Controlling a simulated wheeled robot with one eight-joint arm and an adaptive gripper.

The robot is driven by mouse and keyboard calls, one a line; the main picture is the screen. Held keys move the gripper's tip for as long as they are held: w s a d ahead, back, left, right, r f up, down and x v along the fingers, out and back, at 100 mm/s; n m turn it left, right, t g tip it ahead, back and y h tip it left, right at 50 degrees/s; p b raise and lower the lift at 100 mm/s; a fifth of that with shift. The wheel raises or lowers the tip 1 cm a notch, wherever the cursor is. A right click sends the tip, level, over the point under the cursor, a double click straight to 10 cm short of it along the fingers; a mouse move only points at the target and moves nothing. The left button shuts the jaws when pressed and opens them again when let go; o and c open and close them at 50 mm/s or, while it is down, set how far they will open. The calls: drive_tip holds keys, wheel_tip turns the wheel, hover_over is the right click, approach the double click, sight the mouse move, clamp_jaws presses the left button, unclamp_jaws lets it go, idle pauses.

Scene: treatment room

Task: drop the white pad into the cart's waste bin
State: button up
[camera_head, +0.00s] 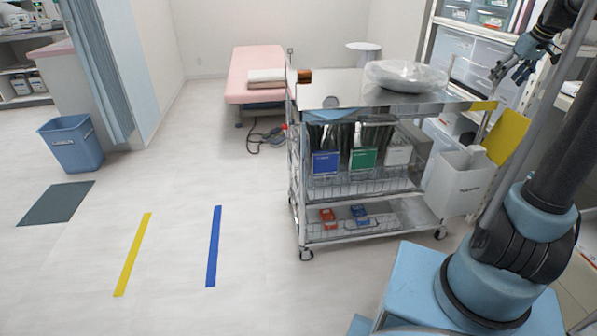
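The cart's waste bin (459,188) is a white box hung on the right end of the metal cart (348,88). A small white piece (478,153) shows at the bin's back right rim; I cannot tell whether it is the white pad or part of the bin. No other clear sign of the pad shows. My gripper (509,74) is above and to the right of the bin, beside the cart's right end. Its dark fingers are spread apart and nothing shows between them.
A large clear-wrapped round item (405,76) lies on the cart top. A yellow panel (508,137) stands behind the bin, near my arm. White shelving with drawers (470,45) is behind. A pink bed (254,66) and blue bin (72,143) stand farther off.

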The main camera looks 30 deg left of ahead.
drive_tip(key=shift+r, duration=0.15)
drive_tip(key=v, duration=1.1)
drive_tip(key=shift+r, duration=0.25)
drive_tip(key=shift+s+d, duration=0.15)
drive_tip(key=s+a+f+m, duration=0.1)
drive_tip(key=s+f, duration=0.3)
drive_tip(key=s, duration=0.3)
drive_tip(key=s+a+f+m+h, duration=0.1)
drive_tip(key=s+f, duration=0.3)
drive_tip(key=s, duration=0.3)
drive_tip(key=s+a+f+m, duration=0.1)
drive_tip(key=s+f, duration=0.3)
drive_tip(key=s, duration=0.3)
drive_tip(key=s+f+m+g+h, duration=0.1)
drive_tip(key=s+f+m, duration=0.3)
drive_tip(key=s+f, duration=1.5)
drive_tip(key=shift+d+h, duration=0.25)
drive_tip(key=shift+h, duration=0.05)
